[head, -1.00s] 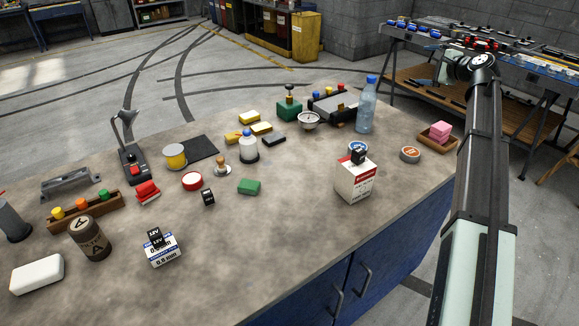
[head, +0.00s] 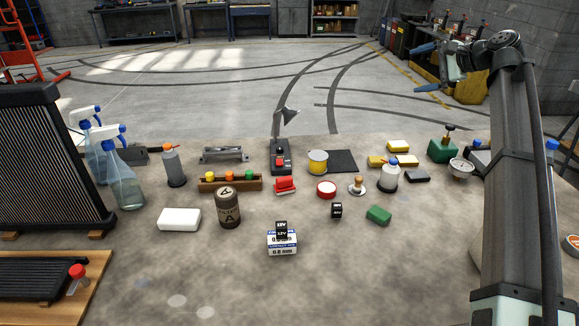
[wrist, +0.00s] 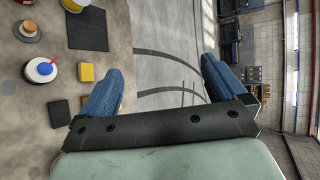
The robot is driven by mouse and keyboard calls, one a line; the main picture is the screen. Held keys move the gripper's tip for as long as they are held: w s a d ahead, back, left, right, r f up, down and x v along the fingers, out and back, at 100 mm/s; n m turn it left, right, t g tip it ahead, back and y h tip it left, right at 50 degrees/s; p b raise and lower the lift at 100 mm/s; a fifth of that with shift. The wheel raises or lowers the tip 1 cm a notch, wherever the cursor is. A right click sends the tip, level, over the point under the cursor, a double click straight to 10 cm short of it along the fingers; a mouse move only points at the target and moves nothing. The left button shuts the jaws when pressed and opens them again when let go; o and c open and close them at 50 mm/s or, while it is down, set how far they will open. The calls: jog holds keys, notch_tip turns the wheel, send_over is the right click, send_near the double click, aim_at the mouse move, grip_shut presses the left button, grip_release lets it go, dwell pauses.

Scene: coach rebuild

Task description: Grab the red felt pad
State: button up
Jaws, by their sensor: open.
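My gripper (head: 422,68) is raised at the upper right of the head view, beyond the far edge of the bench and well away from the red items. In the wrist view its two blue fingers (wrist: 162,68) are spread apart with nothing between them. No item is plainly a flat red felt pad. A small red block-like item (head: 285,185) lies mid-bench, in front of the black lamp base. A round red item with a pale top (head: 326,189) lies to its right. I cannot tell which, if either, is the felt pad.
A green block (head: 379,214), a white bottle (head: 388,178), a black mat (head: 341,161) and yellow blocks (head: 398,146) lie nearby. A wooden rack (head: 230,184), a brown cylinder (head: 228,208) and spray bottles (head: 122,180) stand left. The front middle of the bench is mostly clear.

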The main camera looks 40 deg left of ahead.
jog(key=s+a+f+n+g+h, duration=0.2)
jog(key=s+a+f+n+h, duration=0.15)
jog(key=s+a+f, duration=0.5)
jog(key=n+h, duration=0.9)
jog(key=n, duration=0.3)
send_over(285, 178)
notch_tip(285, 178, down, 12)
jog(key=f, duration=0.8)
jog(key=shift+w+f, duration=0.15)
jog(key=shift+w, duration=0.1)
jog(key=shift+s+f, duration=0.2)
jog(key=shift+f, duration=1.1)
jog(key=shift+s+f, duration=0.2)
jog(key=shift+f, duration=1.05)
jog(key=shift+c, duration=0.2)
jog(key=c, duration=1.1)
